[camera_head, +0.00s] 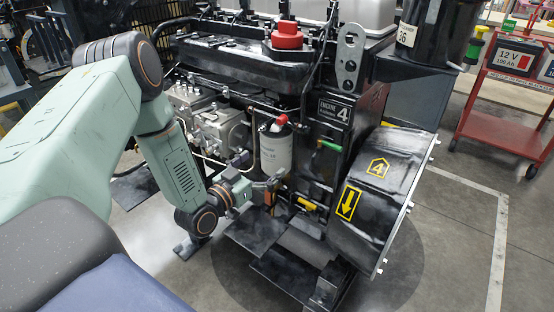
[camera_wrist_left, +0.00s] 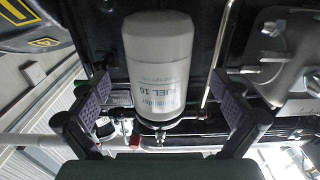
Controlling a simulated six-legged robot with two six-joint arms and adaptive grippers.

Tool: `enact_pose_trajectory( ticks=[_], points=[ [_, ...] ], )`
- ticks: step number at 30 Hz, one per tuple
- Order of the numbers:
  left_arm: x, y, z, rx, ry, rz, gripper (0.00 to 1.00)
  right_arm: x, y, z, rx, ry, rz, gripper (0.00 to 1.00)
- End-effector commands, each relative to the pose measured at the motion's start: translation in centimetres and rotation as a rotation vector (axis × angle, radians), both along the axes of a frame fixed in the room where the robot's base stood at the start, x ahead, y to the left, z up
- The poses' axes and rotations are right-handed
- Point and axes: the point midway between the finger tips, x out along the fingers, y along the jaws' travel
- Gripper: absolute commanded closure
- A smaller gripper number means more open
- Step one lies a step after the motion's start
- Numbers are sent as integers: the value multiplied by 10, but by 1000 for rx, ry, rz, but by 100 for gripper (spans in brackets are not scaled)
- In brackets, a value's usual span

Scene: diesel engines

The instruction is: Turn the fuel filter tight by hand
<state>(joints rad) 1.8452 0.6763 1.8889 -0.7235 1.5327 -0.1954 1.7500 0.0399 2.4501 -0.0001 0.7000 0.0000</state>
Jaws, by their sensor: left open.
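The fuel filter (camera_head: 276,152) is a white upright cylinder with "FUEL" lettering, mounted on the side of the black diesel engine (camera_head: 232,55). In the left wrist view the filter (camera_wrist_left: 158,50) fills the upper middle. My left gripper (camera_head: 268,186) is at the filter's lower end in the head view. In the wrist view its two purple-padded fingers stand open, one on each side of the filter, with visible gaps. The filter is not gripped. My right gripper is in neither view.
A green-handled lever (camera_head: 329,146) and a yellow part (camera_head: 306,204) sit right of the filter. The injection pump (camera_head: 215,130) is left of it. A black cover marked 4 (camera_head: 380,195) stands at right. A red cart (camera_head: 500,125) is beyond, with open floor between.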

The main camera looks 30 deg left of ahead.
Motion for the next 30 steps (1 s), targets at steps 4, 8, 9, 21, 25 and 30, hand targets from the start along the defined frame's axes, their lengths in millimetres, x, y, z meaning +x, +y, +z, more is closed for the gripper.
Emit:
enact_pose_trajectory(
  ticks=[4, 8, 9, 21, 25, 30],
  points=[
    [14, -3, -2, 0, -2, -2, 0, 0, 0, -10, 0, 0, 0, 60],
    [25, -4, -1, 1, -3, -1, 0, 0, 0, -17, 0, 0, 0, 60],
    [28, -4, -1, 1, -2, -1, 0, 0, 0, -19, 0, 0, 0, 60],
    [47, -5, 0, 0, 0, 0, 0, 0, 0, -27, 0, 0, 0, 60],
    [48, -6, 0, 0, 0, 0, 0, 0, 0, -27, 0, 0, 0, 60],
    [48, -5, 0, -1, 0, 0, 4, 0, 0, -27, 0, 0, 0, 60]
  ],
)
